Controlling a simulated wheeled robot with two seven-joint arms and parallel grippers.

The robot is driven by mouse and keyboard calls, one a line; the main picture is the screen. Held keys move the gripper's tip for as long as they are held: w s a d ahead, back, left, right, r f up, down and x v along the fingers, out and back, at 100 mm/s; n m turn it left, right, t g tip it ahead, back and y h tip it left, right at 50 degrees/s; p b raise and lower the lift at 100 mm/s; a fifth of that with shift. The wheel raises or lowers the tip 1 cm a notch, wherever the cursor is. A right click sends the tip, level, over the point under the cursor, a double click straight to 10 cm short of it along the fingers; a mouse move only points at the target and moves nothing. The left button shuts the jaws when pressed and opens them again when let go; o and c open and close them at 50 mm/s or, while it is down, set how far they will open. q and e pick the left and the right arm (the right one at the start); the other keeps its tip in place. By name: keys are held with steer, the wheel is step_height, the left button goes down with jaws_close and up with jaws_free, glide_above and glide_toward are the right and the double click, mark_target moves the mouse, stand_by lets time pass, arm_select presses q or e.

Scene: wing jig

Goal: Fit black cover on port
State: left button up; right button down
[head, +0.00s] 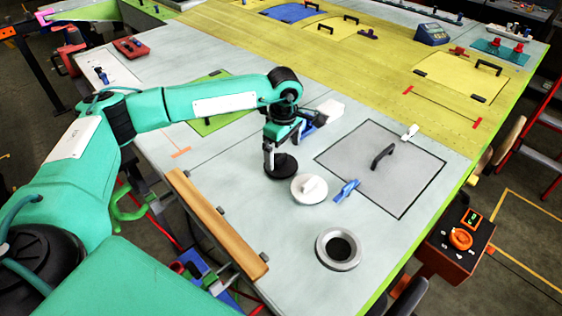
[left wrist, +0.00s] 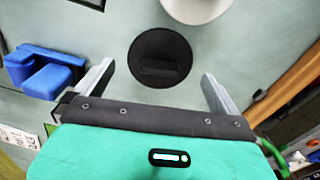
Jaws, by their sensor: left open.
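The black cover (head: 282,166) is a round disc lying flat on the pale wing panel in the head view. In the left wrist view the black cover (left wrist: 160,57) shows a raised bar handle across its middle. My left gripper (head: 270,160) is directly above the cover. The port (head: 338,249) is a grey ring with a dark opening, farther right and nearer the front edge. My right gripper is not in view.
A white round cover with a knob (head: 309,188) lies between the black cover and the port. A blue clamp (head: 346,190) and a square hatch panel with a black handle (head: 407,165) lie to the right. A wooden bar (head: 215,225) runs along the front edge.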

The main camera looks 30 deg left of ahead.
mark_target(281, 157)
arm_select(q)
steer(key=f+p, duration=0.1)
steer(key=a+f+p, duration=0.1)
steer(key=shift+f, duration=0.4)
steer(key=shift+d+f, duration=0.1)
steer(key=shift+f, duration=0.5)
steer(key=c, duration=1)
steer(key=shift+r, duration=0.2)
